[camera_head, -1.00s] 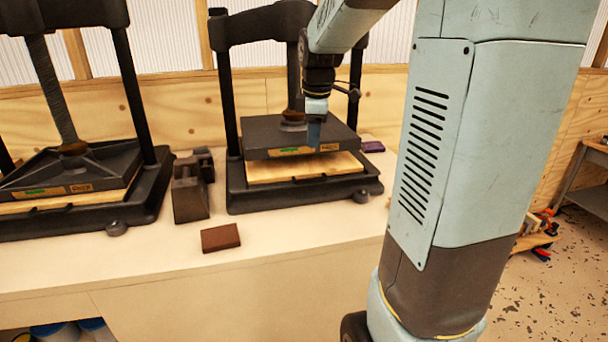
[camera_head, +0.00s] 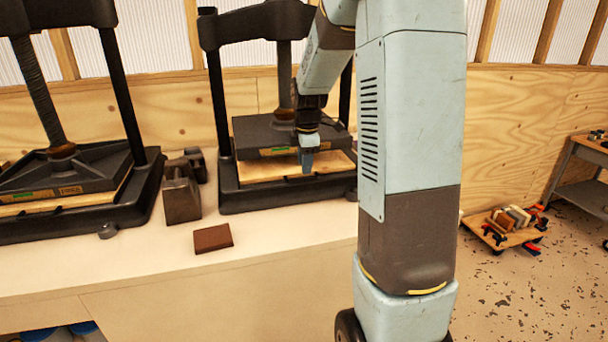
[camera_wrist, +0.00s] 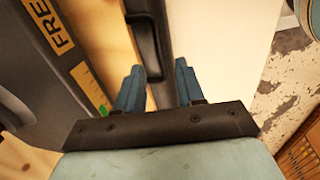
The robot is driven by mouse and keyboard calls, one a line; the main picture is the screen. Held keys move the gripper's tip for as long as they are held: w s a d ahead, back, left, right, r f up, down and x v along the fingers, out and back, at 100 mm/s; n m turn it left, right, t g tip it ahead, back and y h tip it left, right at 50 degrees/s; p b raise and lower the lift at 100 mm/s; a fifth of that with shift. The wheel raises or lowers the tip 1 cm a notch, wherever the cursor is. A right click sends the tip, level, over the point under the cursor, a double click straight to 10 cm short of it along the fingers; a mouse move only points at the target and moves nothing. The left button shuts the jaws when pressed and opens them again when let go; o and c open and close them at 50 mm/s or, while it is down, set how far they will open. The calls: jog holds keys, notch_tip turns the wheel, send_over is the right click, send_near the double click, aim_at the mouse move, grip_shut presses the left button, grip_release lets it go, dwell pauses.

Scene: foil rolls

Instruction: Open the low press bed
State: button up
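Two black presses stand on the bench. The right press (camera_head: 228,172) has a dark upper plate (camera_head: 262,132) held a little above a pale wooden bed board (camera_head: 262,168). The left press (camera_head: 150,195) has its plate (camera_head: 70,172) close down over its own pale board (camera_head: 45,206). My gripper (camera_head: 307,168) hangs, pointing down, at the front edge of the right press. In the wrist view my gripper (camera_wrist: 160,84) is open, its two blue fingers apart. A black handle-like bar (camera_wrist: 146,40) on the press front lies just beyond the fingertips, apparently ungripped.
A dark metal block (camera_head: 181,195) stands between the presses. A brown block (camera_head: 212,238) lies on the bench in front. A low wooden dolly (camera_head: 505,228) with blocks and clamps stands on the floor at right, beside a grey side table (camera_head: 585,170). The bench front is mostly clear.

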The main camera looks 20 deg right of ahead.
aim_at(304, 180)
jog(key=shift+w+f, duration=0.25)
jog(key=shift+f, duration=0.95)
jog(key=shift+w+f, duration=0.2)
jog(key=shift+f, duration=0.95)
jog(key=shift+c, duration=0.2)
jog(key=shift+d, duration=0.1)
grip_shut()
